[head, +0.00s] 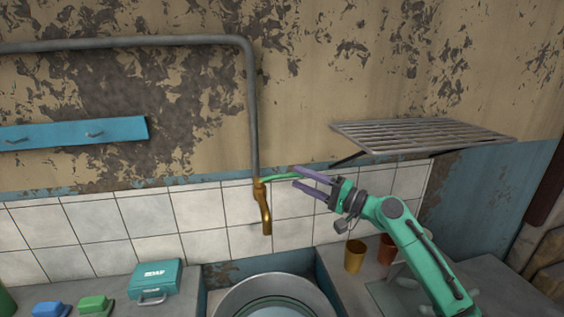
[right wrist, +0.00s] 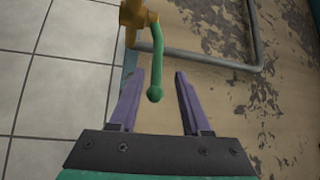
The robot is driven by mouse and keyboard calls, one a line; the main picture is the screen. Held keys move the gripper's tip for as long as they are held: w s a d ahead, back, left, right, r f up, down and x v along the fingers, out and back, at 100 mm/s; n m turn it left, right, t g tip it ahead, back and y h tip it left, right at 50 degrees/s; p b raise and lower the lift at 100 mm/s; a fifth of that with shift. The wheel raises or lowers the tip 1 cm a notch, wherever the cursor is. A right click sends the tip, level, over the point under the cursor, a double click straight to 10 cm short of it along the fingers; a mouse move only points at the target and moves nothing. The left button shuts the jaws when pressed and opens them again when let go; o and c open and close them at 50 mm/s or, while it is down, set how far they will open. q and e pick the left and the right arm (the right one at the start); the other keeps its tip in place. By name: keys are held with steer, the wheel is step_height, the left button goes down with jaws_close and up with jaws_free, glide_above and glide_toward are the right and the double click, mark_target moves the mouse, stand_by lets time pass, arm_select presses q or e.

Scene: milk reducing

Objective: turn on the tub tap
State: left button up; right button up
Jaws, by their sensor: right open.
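The brass tap (head: 263,208) hangs at the end of a grey wall pipe, above a round metal tub (head: 228,292). Its green lever handle (head: 281,177) points right from the top of the tap. My right gripper (head: 297,178) is open at the handle's free end. In the right wrist view the green handle (right wrist: 157,60) reaches in between the two purple fingers of my right gripper (right wrist: 160,74). Its rounded tip lies nearer the left finger, with a gap to the right one. Contact cannot be told. My left gripper is not in view.
A wire rack (head: 420,135) juts from the wall above my right arm. A yellow cup (head: 354,256) and an orange cup (head: 386,249) stand on the right counter below it. A teal soap box (head: 154,279) sits left of the tub. The grey pipe (head: 251,110) runs up the wall.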

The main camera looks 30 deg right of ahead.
mark_target(287, 175)
steer(key=f+p+x, duration=0.1)
steer(key=p+x, duration=0.1)
steer(key=x, duration=0.4)
steer(key=shift+w+r, duration=0.4)
steer(key=shift+a, duration=0.1)
steer(key=shift+c, duration=0.3)
steer(key=shift+f, duration=0.1)
jaws_close()
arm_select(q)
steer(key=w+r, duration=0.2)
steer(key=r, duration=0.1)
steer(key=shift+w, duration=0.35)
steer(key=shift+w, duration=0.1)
arm_select(e)
steer(key=shift+f, duration=0.1)
